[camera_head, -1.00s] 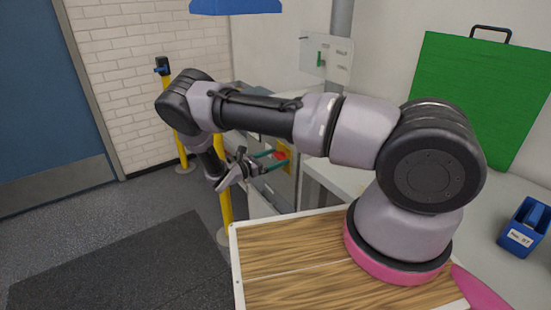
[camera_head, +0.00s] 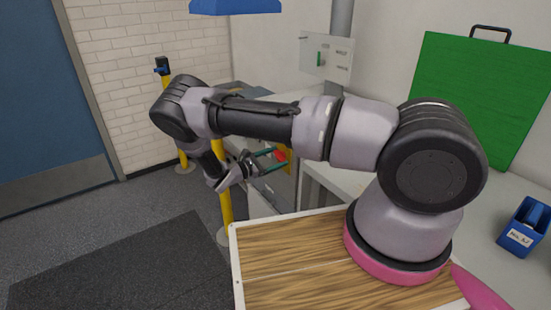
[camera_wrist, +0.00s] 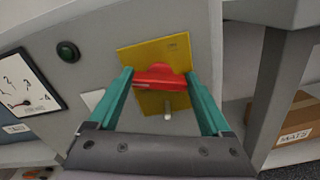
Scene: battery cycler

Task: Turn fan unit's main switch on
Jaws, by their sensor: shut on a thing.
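The fan unit's main switch is a red rotary handle (camera_wrist: 160,78) on a yellow plate (camera_wrist: 152,55), fixed to a grey cabinet front. In the wrist view the handle lies nearly level. My gripper (camera_wrist: 164,85) has its two teal fingers on either side of the handle, shut on its ends. In the head view my gripper (camera_head: 277,160) reaches the red handle (camera_head: 281,156) from the left, and the yellow plate (camera_head: 288,163) shows partly behind the fingers. A small pale peg (camera_wrist: 167,115) sticks out below the handle.
A dial gauge (camera_wrist: 20,85) and a dark green round button (camera_wrist: 68,51) sit left of the plate. A shelf with a cardboard box (camera_wrist: 288,121) is at right. Yellow posts (camera_head: 226,200) stand near my arm. A green case (camera_head: 475,100) stands on the bench at right.

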